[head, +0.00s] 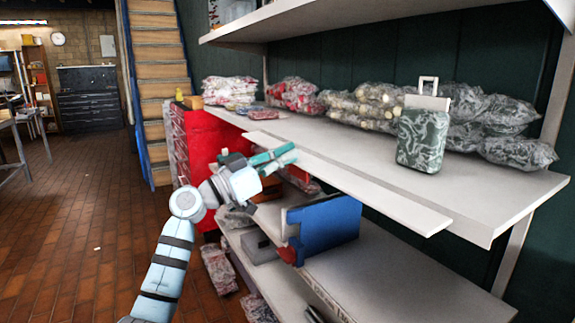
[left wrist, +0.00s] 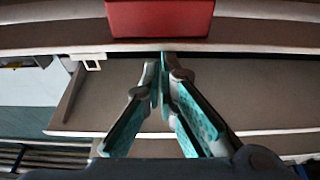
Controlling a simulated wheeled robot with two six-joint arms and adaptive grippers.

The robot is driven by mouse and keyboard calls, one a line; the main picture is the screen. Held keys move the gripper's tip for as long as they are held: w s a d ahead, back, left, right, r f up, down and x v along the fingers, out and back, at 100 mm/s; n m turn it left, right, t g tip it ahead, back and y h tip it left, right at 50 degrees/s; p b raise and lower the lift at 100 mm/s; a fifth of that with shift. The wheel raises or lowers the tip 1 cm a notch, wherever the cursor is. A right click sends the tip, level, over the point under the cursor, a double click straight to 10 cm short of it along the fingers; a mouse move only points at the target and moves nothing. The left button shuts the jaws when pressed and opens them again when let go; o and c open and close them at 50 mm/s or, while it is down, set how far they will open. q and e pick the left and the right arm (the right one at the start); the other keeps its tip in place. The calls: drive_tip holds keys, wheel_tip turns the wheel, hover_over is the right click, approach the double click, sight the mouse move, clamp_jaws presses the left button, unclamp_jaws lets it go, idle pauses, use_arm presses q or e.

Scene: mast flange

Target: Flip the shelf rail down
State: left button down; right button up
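The shelf rail (head: 375,190) is a long, pale, flat strip along the front of the middle shelf (head: 500,195). It sticks out from the shelf edge and looks roughly level. My left gripper (head: 292,150), with teal fingers, is at the rail's far left part; its tips overlap the rail in the head view. In the left wrist view the fingers (left wrist: 163,65) come together at their tips, with nothing seen between them. I cannot tell whether they touch the rail. Pale strips cross behind the tips there. My right gripper is not in view.
A green patterned case (head: 422,138) and several wrapped bags (head: 360,105) stand on the middle shelf. A blue box (head: 328,222) sits on the shelf below. A red cabinet (head: 200,145) stands beyond the rack. The brick floor (head: 75,220) at left is clear.

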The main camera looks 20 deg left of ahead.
use_arm(q)
drive_tip(key=shift+f, duration=0.1)
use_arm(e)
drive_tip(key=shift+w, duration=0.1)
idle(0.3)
use_arm(q)
wheel_tip(320, 180, up, 4)
drive_tip(key=p, duration=0.3)
drive_tip(key=b+v, duration=0.1)
drive_tip(key=v, duration=0.9)
drive_tip(key=shift+f+b, duration=0.25)
drive_tip(key=shift+b, duration=0.15)
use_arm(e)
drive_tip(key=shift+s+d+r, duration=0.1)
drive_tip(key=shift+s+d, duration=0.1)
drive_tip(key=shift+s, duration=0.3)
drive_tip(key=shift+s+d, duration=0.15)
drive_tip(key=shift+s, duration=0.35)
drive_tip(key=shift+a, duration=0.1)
